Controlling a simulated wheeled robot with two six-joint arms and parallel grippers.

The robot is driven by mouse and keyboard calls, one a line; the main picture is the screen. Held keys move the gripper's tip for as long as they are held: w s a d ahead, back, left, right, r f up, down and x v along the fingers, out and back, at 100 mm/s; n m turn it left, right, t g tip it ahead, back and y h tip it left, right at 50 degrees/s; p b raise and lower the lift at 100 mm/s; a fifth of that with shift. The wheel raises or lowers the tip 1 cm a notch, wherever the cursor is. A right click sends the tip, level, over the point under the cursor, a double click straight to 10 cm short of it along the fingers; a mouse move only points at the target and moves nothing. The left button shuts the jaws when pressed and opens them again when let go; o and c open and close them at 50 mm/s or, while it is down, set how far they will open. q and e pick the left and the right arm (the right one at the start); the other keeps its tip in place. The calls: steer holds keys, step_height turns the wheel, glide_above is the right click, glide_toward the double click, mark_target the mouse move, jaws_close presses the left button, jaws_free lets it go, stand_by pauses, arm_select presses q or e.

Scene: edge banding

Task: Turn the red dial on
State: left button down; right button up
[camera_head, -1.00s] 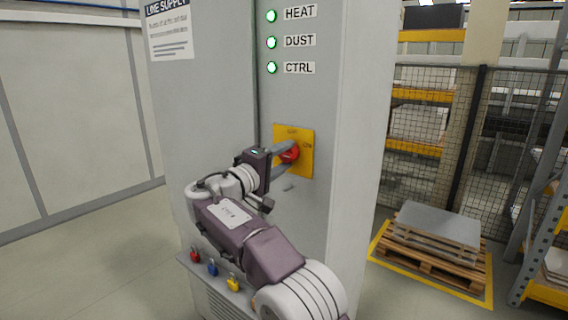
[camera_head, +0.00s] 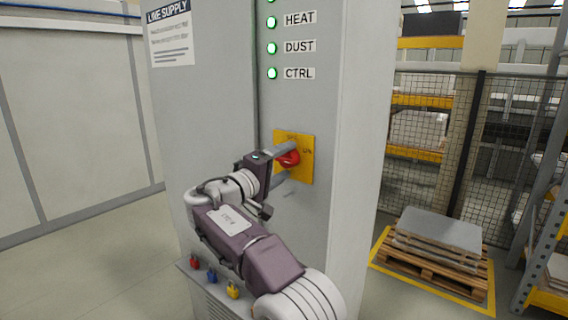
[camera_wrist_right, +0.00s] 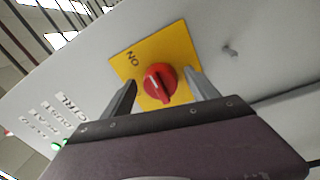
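The red dial (camera_head: 289,158) sits on a yellow plate (camera_head: 307,146) on the front of the grey cabinet. In the right wrist view the dial (camera_wrist_right: 160,83) has a pale pointer line, and the yellow plate (camera_wrist_right: 181,47) reads "ON" near one corner. My right gripper (camera_head: 283,165) is at the plate, with one finger above the dial and one below it. In the wrist view the fingers of the right gripper (camera_wrist_right: 162,90) are apart on either side of the dial, with gaps showing. My left gripper is not in view.
Green lamps (camera_head: 272,48) labelled HEAT, DUST and CTRL are lit above the plate. Red, blue and yellow padlocks (camera_head: 212,276) hang on a low ledge of the cabinet (camera_head: 362,150). A pallet with sheets (camera_head: 438,232) and a mesh fence (camera_head: 425,185) stand to the right.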

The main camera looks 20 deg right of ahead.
steer(key=b+v, duration=0.1)
steer(key=v, duration=0.8)
